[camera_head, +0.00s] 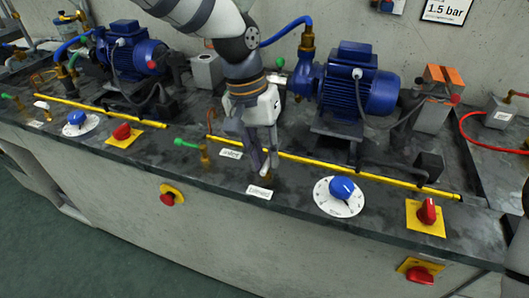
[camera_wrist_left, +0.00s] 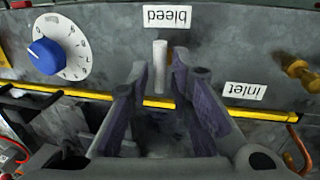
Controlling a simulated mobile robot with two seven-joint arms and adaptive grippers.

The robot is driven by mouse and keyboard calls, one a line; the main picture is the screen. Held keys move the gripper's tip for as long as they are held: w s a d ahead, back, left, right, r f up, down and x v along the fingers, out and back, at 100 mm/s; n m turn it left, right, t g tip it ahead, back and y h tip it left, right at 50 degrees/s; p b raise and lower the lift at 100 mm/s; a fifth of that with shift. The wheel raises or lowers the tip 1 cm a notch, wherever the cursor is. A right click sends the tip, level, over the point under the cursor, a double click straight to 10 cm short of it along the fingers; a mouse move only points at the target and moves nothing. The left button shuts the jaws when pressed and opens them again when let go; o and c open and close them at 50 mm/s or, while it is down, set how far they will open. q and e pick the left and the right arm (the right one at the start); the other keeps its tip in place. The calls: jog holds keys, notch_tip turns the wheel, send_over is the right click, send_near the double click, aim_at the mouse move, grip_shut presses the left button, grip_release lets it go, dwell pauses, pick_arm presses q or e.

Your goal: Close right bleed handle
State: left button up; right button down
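The right bleed handle is a pale, thin bar (camera_wrist_left: 160,66) in the left wrist view, just in front of the label reading "bleed" (camera_wrist_left: 166,16). In the head view its pale end (camera_head: 265,170) shows just below my left gripper (camera_head: 256,150), near the front edge of the bench and above the bleed label (camera_head: 259,192). In the wrist view my left gripper (camera_wrist_left: 159,82) is open, with one fingertip on each side of the bar. I cannot tell whether either finger touches it. The handle's base is largely hidden in the head view. My right gripper is not in view.
A yellow rail (camera_head: 350,172) runs along the bench behind the handle. A blue dial (camera_head: 342,188) and a red switch (camera_head: 428,210) are to the right. A green-tipped inlet handle (camera_head: 187,143) is to the left. A blue pump (camera_head: 350,85) stands behind.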

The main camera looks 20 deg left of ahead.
pick_arm(q)
grip_shut()
jog(key=shift+m, duration=0.3)
jog(key=m, duration=0.2)
jog(key=shift+w+m+g, duration=0.15)
jog(key=shift+m+g, duration=0.25)
jog(key=m, duration=0.4)
jog(key=shift+d+m+g+y, duration=0.1)
jog(key=shift+m+g+y, duration=0.2)
jog(key=m, duration=0.5)
jog(key=shift+d+g+y, duration=0.15)
jog(key=shift+g+y, duration=0.15)
jog(key=shift+y, duration=0.1)
jog(key=shift+m+y, duration=0.4)
jog(key=shift+m, duration=2)
jog(key=shift+d+f, duration=0.1)
